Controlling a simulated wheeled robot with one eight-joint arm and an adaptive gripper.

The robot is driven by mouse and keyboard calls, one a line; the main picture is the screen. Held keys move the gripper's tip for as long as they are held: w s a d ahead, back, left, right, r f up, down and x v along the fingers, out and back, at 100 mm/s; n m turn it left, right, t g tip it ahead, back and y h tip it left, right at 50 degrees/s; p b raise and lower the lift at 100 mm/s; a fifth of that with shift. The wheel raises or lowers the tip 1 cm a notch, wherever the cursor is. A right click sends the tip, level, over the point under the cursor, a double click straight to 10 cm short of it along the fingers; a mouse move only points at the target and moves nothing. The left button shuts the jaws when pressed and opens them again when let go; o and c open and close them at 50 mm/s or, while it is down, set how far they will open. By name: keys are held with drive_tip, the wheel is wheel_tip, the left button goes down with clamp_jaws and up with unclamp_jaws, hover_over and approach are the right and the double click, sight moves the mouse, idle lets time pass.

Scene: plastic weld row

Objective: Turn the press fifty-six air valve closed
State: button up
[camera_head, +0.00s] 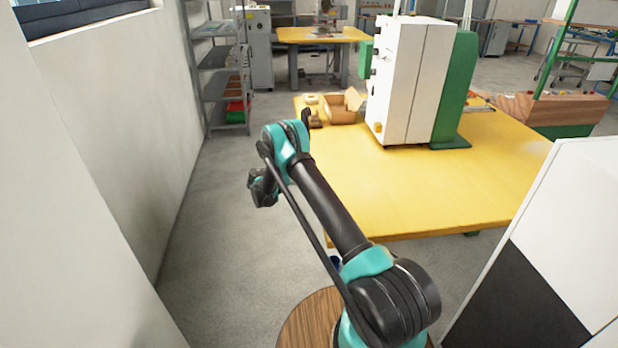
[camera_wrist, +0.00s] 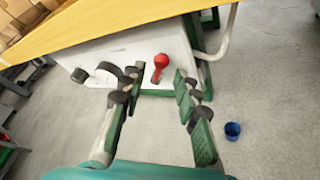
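A red valve handle (camera_wrist: 160,62) stands out from a white panel (camera_wrist: 140,48) below the yellow table's edge in the wrist view. My gripper (camera_wrist: 158,82) is open, its two fingers apart, with the red handle showing between and just beyond the fingertips. I cannot tell the gap in depth, but no contact shows. In the head view my gripper (camera_head: 263,188) hangs at the left of the yellow table, and the valve is hidden there.
A round gauge (camera_wrist: 107,72) and a black knob (camera_wrist: 79,75) sit left of the handle. A blue cup (camera_wrist: 232,130) is on the floor to the right. The yellow table (camera_head: 440,190) carries a white and green machine (camera_head: 408,80) and a cardboard box (camera_head: 342,108). A wall runs along the left.

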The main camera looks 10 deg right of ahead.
drive_tip(key=shift+x, duration=1.45)
clamp_jaws()
